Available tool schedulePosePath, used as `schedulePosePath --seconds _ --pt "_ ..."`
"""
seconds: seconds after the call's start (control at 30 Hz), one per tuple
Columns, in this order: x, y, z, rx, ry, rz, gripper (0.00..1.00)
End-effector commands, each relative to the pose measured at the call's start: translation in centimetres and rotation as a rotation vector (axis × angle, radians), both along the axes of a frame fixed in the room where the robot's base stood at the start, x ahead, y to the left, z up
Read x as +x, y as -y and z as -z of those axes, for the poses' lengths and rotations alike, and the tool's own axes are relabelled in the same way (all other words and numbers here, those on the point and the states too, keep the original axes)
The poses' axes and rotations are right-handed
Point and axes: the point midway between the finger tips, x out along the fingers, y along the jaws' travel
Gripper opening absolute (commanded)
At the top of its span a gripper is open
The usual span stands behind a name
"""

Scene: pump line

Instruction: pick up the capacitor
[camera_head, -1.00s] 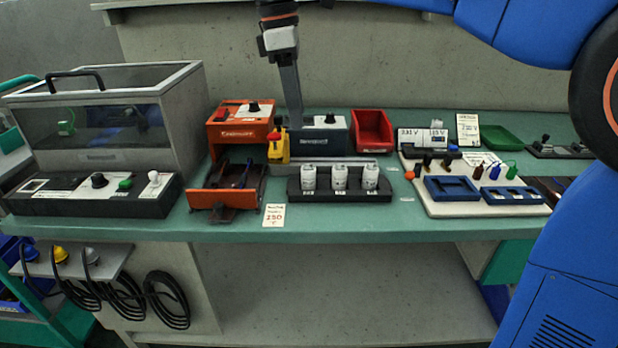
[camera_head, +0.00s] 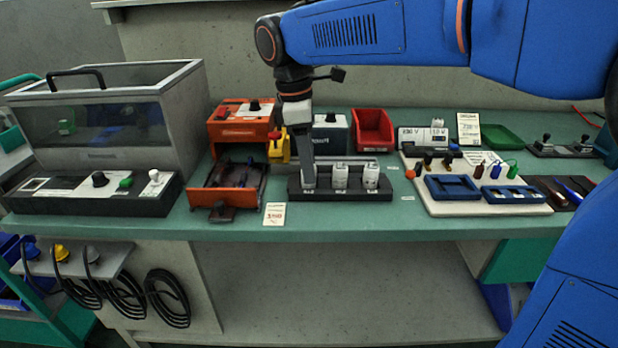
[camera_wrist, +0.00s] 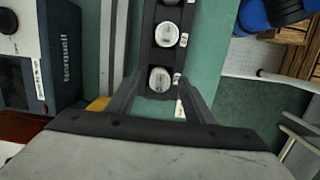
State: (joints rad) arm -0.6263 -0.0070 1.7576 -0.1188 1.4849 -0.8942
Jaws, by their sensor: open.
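Three white cylinders, which look like the capacitors, stand upright in a row in a black rack (camera_head: 345,195). The middle cylinder (camera_head: 340,176) and right cylinder (camera_head: 371,176) show clearly. The left one is mostly hidden behind my gripper (camera_head: 309,182), which points down at the rack's left end. In the wrist view my gripper (camera_wrist: 158,82) is open, with one finger either side of the nearest cylinder (camera_wrist: 160,79) as seen from above. I cannot tell whether the fingers touch it. Another cylinder (camera_wrist: 166,34) stands farther along the rack.
An orange tray (camera_head: 228,187) lies left of the rack. A yellow device (camera_head: 279,149) and a dark box (camera_head: 331,134) stand behind it. A red bin (camera_head: 372,128) is at the back. A white board (camera_head: 480,207) with blue holders lies right. Bare green bench shows in front.

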Motion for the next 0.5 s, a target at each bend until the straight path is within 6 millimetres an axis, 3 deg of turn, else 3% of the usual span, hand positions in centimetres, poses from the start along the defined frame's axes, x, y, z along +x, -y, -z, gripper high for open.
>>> schedulePosePath --seconds 0.13,0.4,0.5 --pt "0.0 0.2 1.4 0.0 -0.001 0.0 0.48" --pt "0.0 0.2 1.6 0.001 0.001 0.0 0.48" --pt "0.0 0.2 1.6 0.001 0.001 0.0 0.26"
